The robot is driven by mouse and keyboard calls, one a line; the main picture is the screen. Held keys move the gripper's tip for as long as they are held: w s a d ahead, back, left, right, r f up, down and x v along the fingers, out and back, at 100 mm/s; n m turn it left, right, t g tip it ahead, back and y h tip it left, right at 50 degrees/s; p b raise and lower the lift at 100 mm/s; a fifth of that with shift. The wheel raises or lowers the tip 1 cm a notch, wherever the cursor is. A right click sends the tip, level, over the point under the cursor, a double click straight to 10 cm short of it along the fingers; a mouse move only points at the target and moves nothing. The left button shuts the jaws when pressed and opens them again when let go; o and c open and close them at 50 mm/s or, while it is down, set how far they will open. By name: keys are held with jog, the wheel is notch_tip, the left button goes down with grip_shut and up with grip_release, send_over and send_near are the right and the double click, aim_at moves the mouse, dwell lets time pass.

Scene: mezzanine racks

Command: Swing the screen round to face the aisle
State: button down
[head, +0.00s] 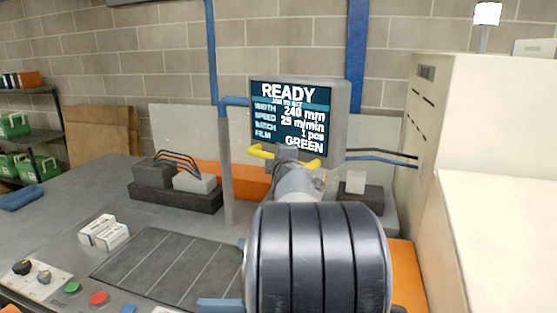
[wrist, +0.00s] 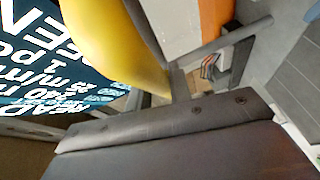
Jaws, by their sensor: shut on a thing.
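The screen (head: 298,118) is a grey box with a dark lit face reading READY and several lines of settings. It hangs on a blue arm (head: 236,101) from a grey post (head: 226,165). Its face is turned toward my head camera, angled slightly to the left. A yellow handle (head: 262,152) runs along its lower edge. My gripper (head: 288,155) is shut on the handle's middle, which it partly hides. In the wrist view, the handle (wrist: 115,45) shows large and close, with the screen's lettering (wrist: 50,50) upside down behind it.
A bench carries a ribbed dark plate (head: 165,262), small white boxes (head: 103,232) and buttons (head: 98,298). A tall beige cabinet (head: 430,125) stands close on the right. A rack with green bins (head: 14,126) is far left. Open air lies left of the screen.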

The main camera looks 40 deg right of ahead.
jog(key=c, duration=1.3)
grip_release()
jog(key=shift+a, duration=0.1)
jog(key=p+v, duration=0.2)
jog(key=v, duration=0.8)
jog(key=shift+s+a, duration=0.15)
jog(key=shift+s, duration=0.15)
jog(key=shift+w, duration=0.1)
jog(key=b+x, duration=0.2)
jog(key=x, duration=0.8)
jog(key=shift+w+d, duration=0.25)
jog(key=shift+w, duration=0.05)
jog(key=shift+a, duration=0.15)
